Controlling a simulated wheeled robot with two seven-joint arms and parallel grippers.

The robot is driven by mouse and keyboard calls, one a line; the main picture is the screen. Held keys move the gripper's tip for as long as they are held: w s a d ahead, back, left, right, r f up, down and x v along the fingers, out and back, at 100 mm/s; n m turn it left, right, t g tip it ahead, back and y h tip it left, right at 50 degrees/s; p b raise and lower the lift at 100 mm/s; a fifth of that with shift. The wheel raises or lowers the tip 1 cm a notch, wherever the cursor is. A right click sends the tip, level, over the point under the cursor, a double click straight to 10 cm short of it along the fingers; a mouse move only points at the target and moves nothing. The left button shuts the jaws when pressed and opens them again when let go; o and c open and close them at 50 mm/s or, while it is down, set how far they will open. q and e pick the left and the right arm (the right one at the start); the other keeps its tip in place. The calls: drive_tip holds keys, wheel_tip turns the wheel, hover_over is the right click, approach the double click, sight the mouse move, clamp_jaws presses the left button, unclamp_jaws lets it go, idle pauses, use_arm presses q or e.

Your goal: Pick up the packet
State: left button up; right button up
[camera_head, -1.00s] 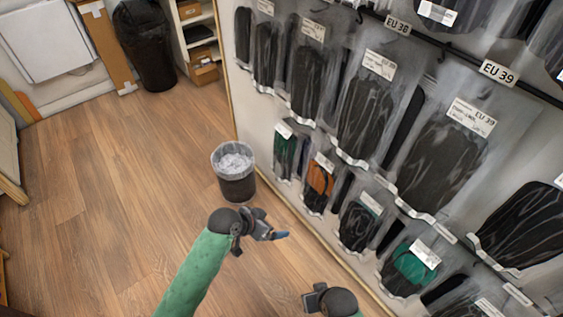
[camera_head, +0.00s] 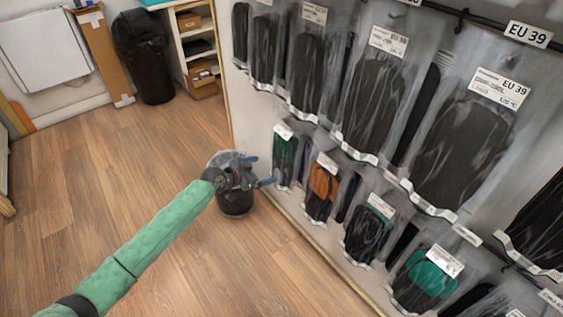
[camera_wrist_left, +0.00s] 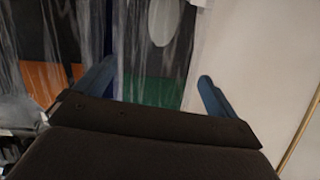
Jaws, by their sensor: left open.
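Clear packets hang in rows on the wall rack. The lower row has a dark green packet (camera_head: 286,150) at its far end, then an orange and black packet (camera_head: 321,190), and others nearer. My left gripper (camera_head: 260,170) is open and empty, to the left of the dark green packet and apart from it. In the left wrist view, the green packet (camera_wrist_left: 155,91) appears between the blue fingertips, and the orange one (camera_wrist_left: 42,80) shows at the left. I cannot tell the exact gap. My right gripper is out of view.
A waste bin (camera_head: 235,203) stands below my left gripper, partly hidden by it. Larger black packets (camera_head: 376,105) hang in the upper row. A black bin (camera_head: 148,60) and a shelf (camera_head: 194,45) stand at the back. The wooden floor (camera_head: 90,180) at left is clear.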

sight(278, 166)
use_arm(q)
drive_tip(key=shift+x, duration=3.45)
drive_tip(key=shift+c, duration=0.3)
drive_tip(key=c, duration=1.1)
